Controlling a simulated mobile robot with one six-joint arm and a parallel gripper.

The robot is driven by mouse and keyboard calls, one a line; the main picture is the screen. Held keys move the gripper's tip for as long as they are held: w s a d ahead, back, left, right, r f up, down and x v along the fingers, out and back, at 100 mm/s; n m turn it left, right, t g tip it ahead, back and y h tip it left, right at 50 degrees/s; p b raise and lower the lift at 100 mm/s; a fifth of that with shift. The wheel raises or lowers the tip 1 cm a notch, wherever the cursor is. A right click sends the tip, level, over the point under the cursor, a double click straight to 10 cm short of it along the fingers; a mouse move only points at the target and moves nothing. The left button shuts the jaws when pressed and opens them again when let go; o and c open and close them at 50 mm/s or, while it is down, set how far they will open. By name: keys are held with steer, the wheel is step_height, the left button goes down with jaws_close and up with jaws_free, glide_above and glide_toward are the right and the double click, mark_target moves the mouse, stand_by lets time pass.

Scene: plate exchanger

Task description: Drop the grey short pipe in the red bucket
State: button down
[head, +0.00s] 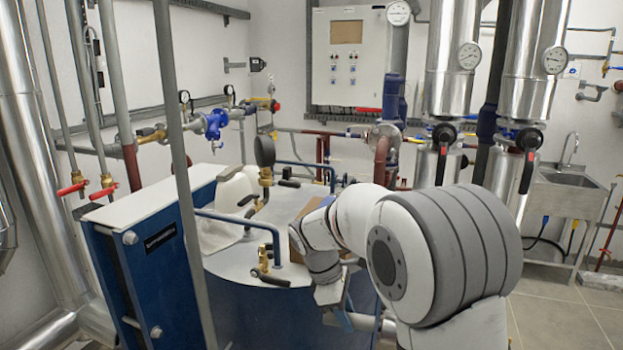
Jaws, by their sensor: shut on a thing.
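My gripper (343,318) points downward at the end of my white and grey arm, in front of the blue round tank. Its jaws are shut on a light grey short pipe (372,323), which lies roughly level at the fingertips. My arm hides the pipe's right part, and the jaws are small in the view. No red bucket shows in the head view.
The blue tank (255,308) with valves and blue handrails on its pale top stands left of my gripper. A blue plate exchanger (150,270) is farther left. A sink (568,177) stands at the right, with open tiled floor (560,320) before it.

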steer(key=d+f+m+g+y, duration=0.2)
steer(key=d+f+m, duration=0.55)
steer(key=f, duration=0.25)
steer(key=d+f+m+g+y, duration=0.1)
steer(key=d+f+m+y, duration=0.1)
steer(key=d+f+m, duration=0.75)
steer(key=a+f+n+b, duration=0.1)
steer(key=a+f+b, duration=0.2)
steer(key=a, duration=0.6)
step_height(320, 180, down, 2)
steer(key=shift+w+f+n+b, duration=0.1)
steer(key=shift+w+n+b, duration=0.1)
steer(key=shift+n+b, duration=0.1)
